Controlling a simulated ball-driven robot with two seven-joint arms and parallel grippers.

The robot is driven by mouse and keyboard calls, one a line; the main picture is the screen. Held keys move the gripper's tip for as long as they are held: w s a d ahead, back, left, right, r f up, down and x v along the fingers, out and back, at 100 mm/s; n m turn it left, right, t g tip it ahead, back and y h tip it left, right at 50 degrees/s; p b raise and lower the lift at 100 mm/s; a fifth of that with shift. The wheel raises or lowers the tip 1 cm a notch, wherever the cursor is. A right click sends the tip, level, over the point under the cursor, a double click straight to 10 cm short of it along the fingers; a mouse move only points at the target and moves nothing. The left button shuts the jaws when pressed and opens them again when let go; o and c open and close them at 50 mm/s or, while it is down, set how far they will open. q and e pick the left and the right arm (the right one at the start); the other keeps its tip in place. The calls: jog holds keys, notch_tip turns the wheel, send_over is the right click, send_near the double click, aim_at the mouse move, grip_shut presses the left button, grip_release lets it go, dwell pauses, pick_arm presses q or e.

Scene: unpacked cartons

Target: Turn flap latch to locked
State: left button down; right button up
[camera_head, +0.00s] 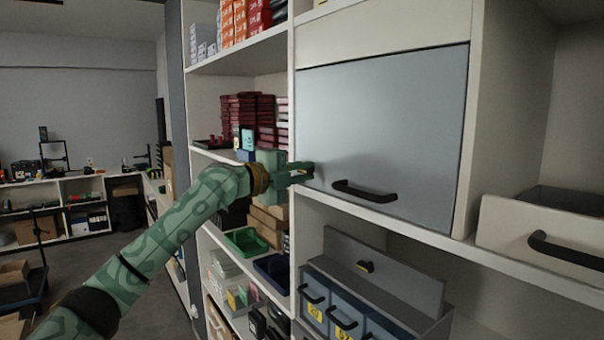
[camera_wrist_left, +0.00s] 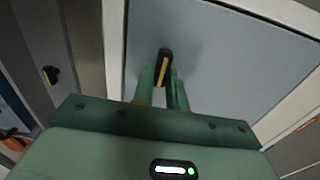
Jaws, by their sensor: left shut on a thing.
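The flap (camera_head: 385,125) is a closed blue-grey panel in the white shelving unit, with a black bar handle near its lower edge. My left gripper (camera_head: 302,172) is at the flap's lower left corner. In the left wrist view, the fingers of my left gripper (camera_wrist_left: 163,84) are shut on the flap latch (camera_wrist_left: 164,62), a small black knob with a yellow stripe. The fingers partly cover the latch. In the head view the gripper hides most of it. My right gripper is not in view.
Below the flap is a grey unit with an upright lid (camera_head: 385,268) bearing a similar small black and yellow knob. A white drawer (camera_head: 530,232) juts out at right. Shelves with boxes and a green tray (camera_head: 246,242) stand left, behind my left arm.

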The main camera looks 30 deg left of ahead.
pick_arm(q)
jog(key=shift+f, duration=0.1)
jog(key=c, duration=1.4)
grip_release()
jog(key=b+v, duration=0.9)
jog(key=v, duration=0.7)
jog(key=shift+s, duration=0.1)
